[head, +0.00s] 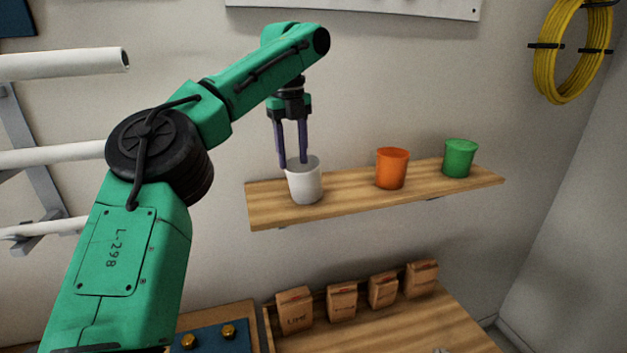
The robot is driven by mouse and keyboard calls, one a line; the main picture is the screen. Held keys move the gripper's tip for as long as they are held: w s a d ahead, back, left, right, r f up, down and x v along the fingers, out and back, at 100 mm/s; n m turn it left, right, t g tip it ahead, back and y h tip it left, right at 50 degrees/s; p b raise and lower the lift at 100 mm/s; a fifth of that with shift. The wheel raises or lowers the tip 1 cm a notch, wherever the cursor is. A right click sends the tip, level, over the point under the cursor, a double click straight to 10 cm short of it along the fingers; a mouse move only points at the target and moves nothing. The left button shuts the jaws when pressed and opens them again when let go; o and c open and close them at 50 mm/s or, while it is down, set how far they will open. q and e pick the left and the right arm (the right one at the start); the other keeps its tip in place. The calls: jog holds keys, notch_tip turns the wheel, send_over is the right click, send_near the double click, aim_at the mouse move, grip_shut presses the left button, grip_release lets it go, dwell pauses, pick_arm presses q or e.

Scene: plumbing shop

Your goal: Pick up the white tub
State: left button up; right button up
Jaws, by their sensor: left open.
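The white tub (305,186) stands upright near the left end of a wooden wall shelf (350,197). My left gripper (293,163) points down at the tub from above, with its two dark fingers apart. One fingertip is at the tub's left rim and the other overlaps the tub's opening. I cannot tell whether either finger touches the tub. My right gripper is not in view.
An orange tub (391,168) and a green tub (459,158) stand further right on the shelf. Several paper bags (341,301) stand in a wooden tray below. White pipes (60,65) stick out at left. A yellow coil (567,50) hangs at upper right.

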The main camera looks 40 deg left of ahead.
aim_at(289, 175)
pick_arm(q)
jog(key=shift+s+d+f, duration=0.2)
jog(key=shift+s+f, duration=0.9)
jog(key=shift+w+f, duration=0.2)
jog(key=shift+f, duration=0.7)
jog(key=shift+w+f, duration=0.95)
jog(key=shift+f, duration=0.2)
jog(key=shift+s+d+r, duration=0.1)
jog(key=shift+s, duration=0.3)
jog(key=c, duration=0.4)
grip_shut()
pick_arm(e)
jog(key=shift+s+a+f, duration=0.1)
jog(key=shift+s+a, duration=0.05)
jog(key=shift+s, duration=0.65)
